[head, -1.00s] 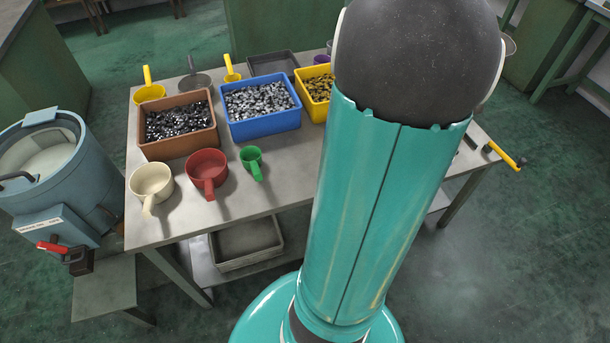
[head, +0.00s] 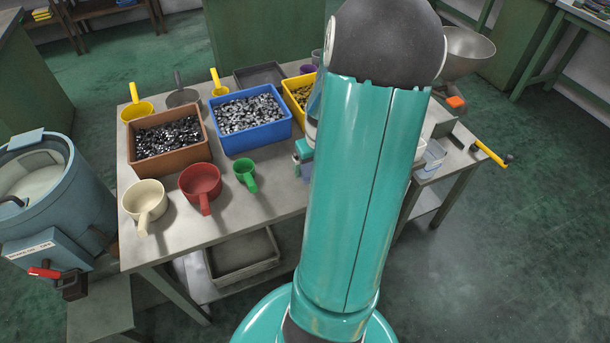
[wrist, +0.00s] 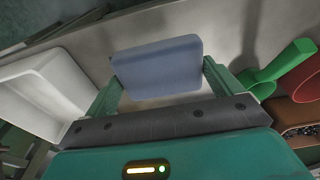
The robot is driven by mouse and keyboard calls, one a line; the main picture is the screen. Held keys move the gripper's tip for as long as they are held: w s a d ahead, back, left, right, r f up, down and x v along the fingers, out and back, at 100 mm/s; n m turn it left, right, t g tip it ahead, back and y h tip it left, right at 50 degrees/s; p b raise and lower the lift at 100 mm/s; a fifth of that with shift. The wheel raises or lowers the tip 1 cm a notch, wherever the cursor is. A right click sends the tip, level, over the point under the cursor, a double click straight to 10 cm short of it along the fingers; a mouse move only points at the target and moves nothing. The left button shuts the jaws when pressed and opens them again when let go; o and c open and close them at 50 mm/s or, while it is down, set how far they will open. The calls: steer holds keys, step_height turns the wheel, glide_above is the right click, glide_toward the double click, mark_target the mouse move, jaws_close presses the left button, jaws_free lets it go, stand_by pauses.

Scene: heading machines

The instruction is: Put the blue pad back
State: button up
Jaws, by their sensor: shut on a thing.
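The blue pad (wrist: 156,62) is a flat, rounded block between the two green fingers of my gripper (wrist: 162,72) in the wrist view. My gripper is shut on it, with a finger at each short side. The grey worktable shows beyond and below the pad; I cannot tell whether the pad touches it. In the head view my own arm hides the pad and most of the gripper. Only a small part of the hand shows at the left edge of the arm, right of the green scoop (head: 245,174).
A white tray (wrist: 45,92) lies left of the gripper in the wrist view. Red (head: 200,182) and cream (head: 146,202) scoops stand along the front of the table. Brown (head: 168,150), blue (head: 252,142) and yellow (head: 300,84) bins of metal parts stand behind.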

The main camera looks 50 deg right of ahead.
mark_target(306, 169)
steer(key=w+f, duration=0.3)
steer(key=shift+a+f, duration=0.25)
steer(key=shift+w+f, duration=0.1)
steer(key=shift+f, duration=1.5)
steer(key=shift+f, duration=0.1)
steer(key=o, duration=0.7)
steer(key=shift+o, duration=0.2)
